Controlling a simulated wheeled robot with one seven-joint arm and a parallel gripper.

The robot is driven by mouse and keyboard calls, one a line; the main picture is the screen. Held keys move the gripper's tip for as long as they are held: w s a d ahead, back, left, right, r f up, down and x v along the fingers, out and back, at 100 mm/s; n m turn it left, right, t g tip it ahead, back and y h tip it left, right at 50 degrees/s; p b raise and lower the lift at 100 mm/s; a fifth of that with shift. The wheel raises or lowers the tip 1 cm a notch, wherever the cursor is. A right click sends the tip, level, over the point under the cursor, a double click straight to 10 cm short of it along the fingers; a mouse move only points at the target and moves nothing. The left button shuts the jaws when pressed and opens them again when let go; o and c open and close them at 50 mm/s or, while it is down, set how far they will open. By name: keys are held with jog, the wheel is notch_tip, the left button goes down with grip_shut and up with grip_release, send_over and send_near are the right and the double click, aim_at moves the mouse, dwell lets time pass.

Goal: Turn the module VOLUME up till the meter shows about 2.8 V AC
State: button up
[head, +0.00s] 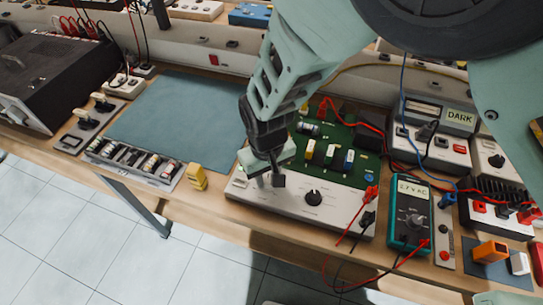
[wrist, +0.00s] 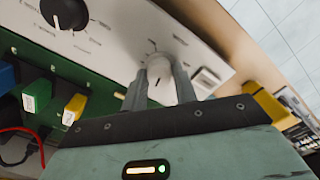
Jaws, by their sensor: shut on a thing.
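The module (head: 300,202) is a light panel with a green circuit board behind it, near the bench's front edge. My gripper (head: 267,181) is over its left part, pointing down. In the wrist view its two fingers are shut on a pale round knob (wrist: 182,82), one finger on each side. The knob's label is too small to read.
Red and black probe leads (head: 371,193) clip at the module's right end. A yellow block (head: 196,177) stands just left of the module. A blue-grey mat (head: 178,112) lies clear further left. A box marked DARK (head: 458,118) is behind the meter.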

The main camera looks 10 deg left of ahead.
aim_at(268, 179)
jog(key=shift+m, duration=0.5)
jog(key=o, duration=1)
jog(key=shift+c, duration=0.2)
notch_tip(268, 179, up, 18)
jog(key=b, duration=0.2)
jog(key=shift+f, duration=0.25)
jog(key=s+d+r, duration=0.1)
jog(key=s+d, duration=0.5)
jog(key=d, duration=0.6)
jog(key=s+d+r, duration=0.1)
jog(key=s+d, duration=0.4)
jog(key=d, duration=0.7)
jog(key=shift+s+d+r+y, duration=0.15)
jog(key=shift+s+d+y, duration=0.15)
jog(key=shift+s, duration=0.1)
